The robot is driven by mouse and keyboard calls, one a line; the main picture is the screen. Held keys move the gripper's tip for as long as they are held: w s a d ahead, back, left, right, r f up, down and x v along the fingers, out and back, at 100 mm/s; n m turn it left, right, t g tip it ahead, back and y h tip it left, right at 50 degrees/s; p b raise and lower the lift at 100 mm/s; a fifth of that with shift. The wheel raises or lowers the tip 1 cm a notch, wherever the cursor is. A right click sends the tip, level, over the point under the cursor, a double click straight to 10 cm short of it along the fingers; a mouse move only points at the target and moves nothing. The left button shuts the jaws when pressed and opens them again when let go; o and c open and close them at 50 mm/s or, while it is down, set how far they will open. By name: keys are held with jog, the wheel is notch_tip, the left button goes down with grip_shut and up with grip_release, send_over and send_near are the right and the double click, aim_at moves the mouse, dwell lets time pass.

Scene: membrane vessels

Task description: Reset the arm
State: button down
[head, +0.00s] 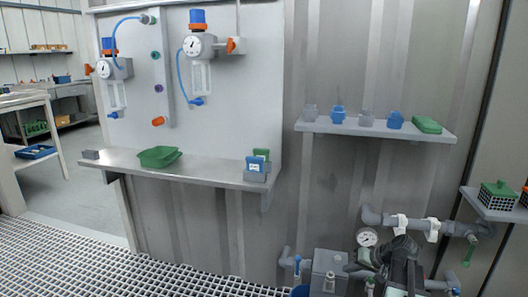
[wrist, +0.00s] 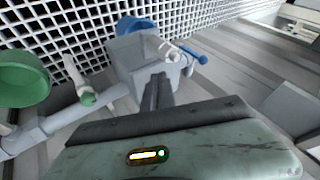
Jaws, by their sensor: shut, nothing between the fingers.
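My gripper (wrist: 157,80) shows in the wrist view as two dark narrow fingers close together, with nothing held between them. In that view the fingertips point toward a grey box (wrist: 135,55) with a pale lever on it; I cannot tell the gap between them. In the head view my dark arm (head: 398,268) is low at the right, in front of the pipes. The fingertips cannot be made out there.
The grey box (head: 328,272) and grey pipes (head: 385,218) with a gauge (head: 367,237) are close to my arm. A wall shelf (head: 375,130) holds small vessels. A longer shelf (head: 200,177) holds a green tray (head: 160,156). Grating floor (head: 60,255) lies open at left.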

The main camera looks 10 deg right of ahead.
jog(key=s+a+r+n+g+h+p, duration=0.1)
jog(key=s+a+n+g+p, duration=0.15)
jog(key=a, duration=0.85)
jog(key=s+a+r+n+g+h+p, duration=0.1)
jog(key=a+r+g+p, duration=0.15)
jog(key=a, duration=0.75)
jog(key=s+a+r+n+g+h+p, duration=0.1)
jog(key=s+a+g+h+p, duration=0.15)
jog(key=a, duration=0.85)
notch_tip(320, 180, up, 37)
jog(key=p, duration=3.8)
jog(key=shift+d+y, duration=0.15)
jog(key=shift+y, duration=0.2)
jog(key=shift+t, duration=0.25)
jog(key=shift+d, duration=0.1)
